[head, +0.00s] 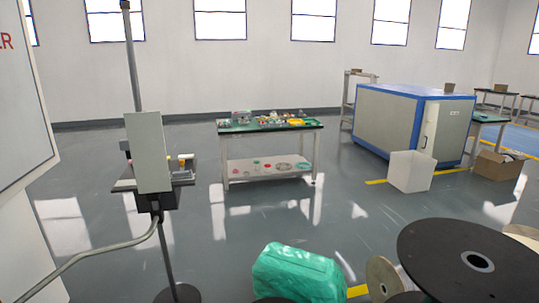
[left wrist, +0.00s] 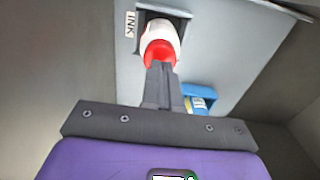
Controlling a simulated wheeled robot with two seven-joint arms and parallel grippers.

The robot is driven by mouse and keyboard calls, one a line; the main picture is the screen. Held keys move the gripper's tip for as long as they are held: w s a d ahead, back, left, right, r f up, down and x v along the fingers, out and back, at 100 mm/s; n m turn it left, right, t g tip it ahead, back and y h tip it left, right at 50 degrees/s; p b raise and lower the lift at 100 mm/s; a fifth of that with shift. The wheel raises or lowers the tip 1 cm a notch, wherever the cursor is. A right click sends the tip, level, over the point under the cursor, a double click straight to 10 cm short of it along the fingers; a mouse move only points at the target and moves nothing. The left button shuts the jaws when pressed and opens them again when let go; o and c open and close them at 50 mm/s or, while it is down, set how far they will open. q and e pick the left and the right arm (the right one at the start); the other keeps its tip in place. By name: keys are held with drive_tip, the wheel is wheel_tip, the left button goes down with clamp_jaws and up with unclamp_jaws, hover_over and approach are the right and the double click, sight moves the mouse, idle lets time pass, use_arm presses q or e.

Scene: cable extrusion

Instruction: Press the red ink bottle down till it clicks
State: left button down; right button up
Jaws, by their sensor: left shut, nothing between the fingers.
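The ink bottle (left wrist: 160,42) is in the left wrist view, at top centre. It has a white body and a red end, and sits at a dark square opening (left wrist: 148,17) in a grey panel. An "INK" label (left wrist: 130,25) is beside the opening. My left gripper (left wrist: 160,68) is shut, with its fingertips at the red end of the bottle. They overlap it in the picture, and I cannot tell whether they touch. Nothing is held between the fingers. No gripper shows in the head view, and my right gripper is in neither view.
A blue item with a light label (left wrist: 198,102) is on the grey panel right of my fingers. The head view shows a green-topped bench (head: 270,126), a blue-edged cabinet (head: 412,122), a green bag (head: 300,273) and a large black reel (head: 470,260). Open floor lies around the bench.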

use_arm(q)
drive_tip(key=shift+f, duration=1.2)
idle(0.5)
drive_tip(key=shift+r, duration=0.1)
wheel_tip(320, 180, up, 8)
drive_tip(key=p, duration=0.5)
idle(0.6)
